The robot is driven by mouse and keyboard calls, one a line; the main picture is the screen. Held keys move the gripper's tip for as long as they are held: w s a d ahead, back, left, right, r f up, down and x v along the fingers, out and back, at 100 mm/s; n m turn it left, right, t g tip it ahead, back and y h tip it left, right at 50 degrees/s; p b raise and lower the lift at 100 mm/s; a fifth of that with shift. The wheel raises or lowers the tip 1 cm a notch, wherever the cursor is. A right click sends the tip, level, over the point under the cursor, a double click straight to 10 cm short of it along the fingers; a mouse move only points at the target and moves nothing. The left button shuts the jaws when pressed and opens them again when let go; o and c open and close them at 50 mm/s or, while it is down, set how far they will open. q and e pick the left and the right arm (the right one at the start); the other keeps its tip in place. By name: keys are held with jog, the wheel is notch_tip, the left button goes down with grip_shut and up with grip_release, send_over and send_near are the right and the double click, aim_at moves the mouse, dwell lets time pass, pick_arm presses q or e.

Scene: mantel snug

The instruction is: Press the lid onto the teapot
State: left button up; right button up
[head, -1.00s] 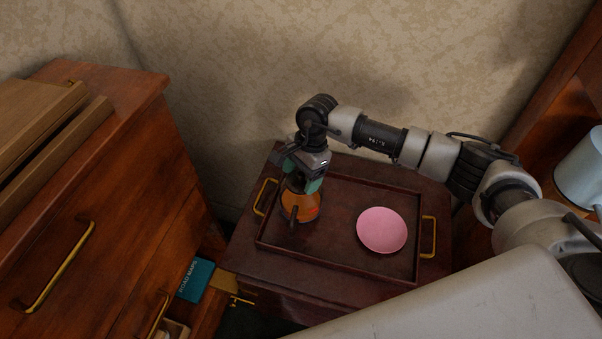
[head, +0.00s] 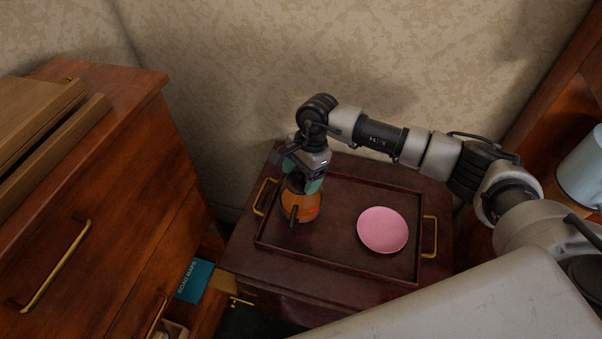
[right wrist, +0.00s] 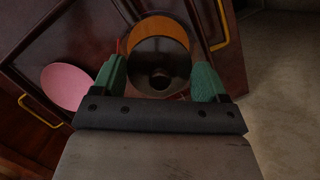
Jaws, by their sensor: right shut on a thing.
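The orange teapot (head: 299,206) stands upright at the left end of the tray, with a dark spout or handle on its near side. My right gripper (head: 304,184) points down right over its top. In the right wrist view, the round dark lid (right wrist: 160,66) with a knob lies between the green fingers of the right gripper (right wrist: 160,78), which is shut on it. An orange part of the teapot (right wrist: 158,28) shows past the lid's edge. The lid covers the opening from this side, and I cannot tell whether it is fully seated. My left gripper is out of view.
The dark wooden tray (head: 338,257) with brass handles lies on a small cabinet. A pink plate (head: 382,229) sits on its right side. A wooden chest of drawers (head: 120,200) stands at left, with a teal book (head: 195,281) low beside it. The wall is close behind.

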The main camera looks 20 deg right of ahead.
jog(key=shift+b, duration=0.35)
dwell(0.4)
dwell(0.3)
jog(key=o, duration=0.9)
jog(key=shift+r+p, duration=1.45)
jog(key=shift+r, duration=2.1)
jog(key=shift+c, duration=0.2)
grip_shut()
